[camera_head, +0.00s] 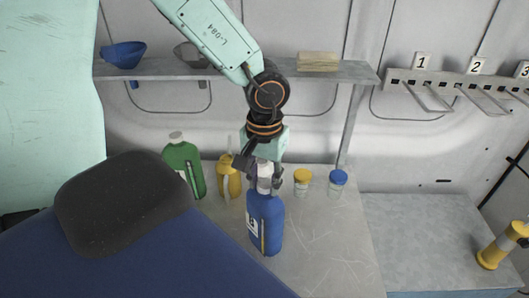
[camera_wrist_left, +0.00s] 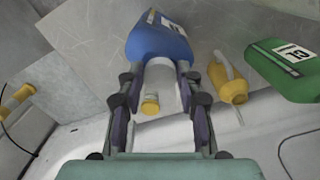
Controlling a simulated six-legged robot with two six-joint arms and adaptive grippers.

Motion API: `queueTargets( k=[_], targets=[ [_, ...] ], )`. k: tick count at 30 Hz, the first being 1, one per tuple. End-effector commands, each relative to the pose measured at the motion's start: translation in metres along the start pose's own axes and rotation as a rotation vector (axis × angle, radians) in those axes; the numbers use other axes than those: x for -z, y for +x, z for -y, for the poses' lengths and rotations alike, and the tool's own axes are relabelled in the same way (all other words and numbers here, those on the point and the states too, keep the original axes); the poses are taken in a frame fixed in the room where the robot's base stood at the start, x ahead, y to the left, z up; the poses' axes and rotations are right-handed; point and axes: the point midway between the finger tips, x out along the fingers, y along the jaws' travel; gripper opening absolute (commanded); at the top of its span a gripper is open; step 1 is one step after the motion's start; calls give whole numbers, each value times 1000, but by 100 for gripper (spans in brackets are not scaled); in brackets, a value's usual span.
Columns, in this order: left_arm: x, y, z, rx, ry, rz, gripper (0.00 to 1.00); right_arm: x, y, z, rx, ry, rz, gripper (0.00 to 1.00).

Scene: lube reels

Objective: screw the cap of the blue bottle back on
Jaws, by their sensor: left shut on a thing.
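The blue bottle (camera_head: 266,222) stands upright on the grey table, with a label on its side. It also shows in the left wrist view (camera_wrist_left: 158,43), where its top points toward my gripper. My left gripper (camera_head: 262,178) comes down from above and is shut around the white cap (camera_head: 265,184) at the top of the bottle. In the left wrist view the fingers (camera_wrist_left: 162,82) lie on either side of the pale cap. Whether the cap's thread is engaged cannot be seen. My right gripper is not in view.
A green bottle (camera_head: 184,165) and a yellow bottle (camera_head: 229,178) stand left of the blue bottle. A yellow-lidded jar (camera_head: 302,182) and a blue-lidded jar (camera_head: 338,182) stand right. A shelf (camera_head: 345,71) with bowls runs behind my arm. The table's front right is clear.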

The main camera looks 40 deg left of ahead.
Motion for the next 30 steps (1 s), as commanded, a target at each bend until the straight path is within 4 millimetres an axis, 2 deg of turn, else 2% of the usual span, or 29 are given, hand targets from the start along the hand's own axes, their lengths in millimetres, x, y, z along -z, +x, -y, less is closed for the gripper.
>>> queueTargets(
  k=[6, 9, 17, 18, 26, 30],
  targets=[
    [0, 0, 1, 0, 247, -1, 6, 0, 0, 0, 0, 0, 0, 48],
    [0, 0, 1, 0, 313, -1, 6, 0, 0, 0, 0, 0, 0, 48],
    [0, 0, 1, 0, 333, -1, 6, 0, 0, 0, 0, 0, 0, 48],
    [0, 0, 1, -1, 333, -1, 38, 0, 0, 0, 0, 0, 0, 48],
    [0, 0, 1, -1, 331, -1, 60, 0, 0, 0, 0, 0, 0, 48],
    [0, 0, 1, 0, 331, 0, 62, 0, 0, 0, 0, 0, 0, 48]
  ],
)
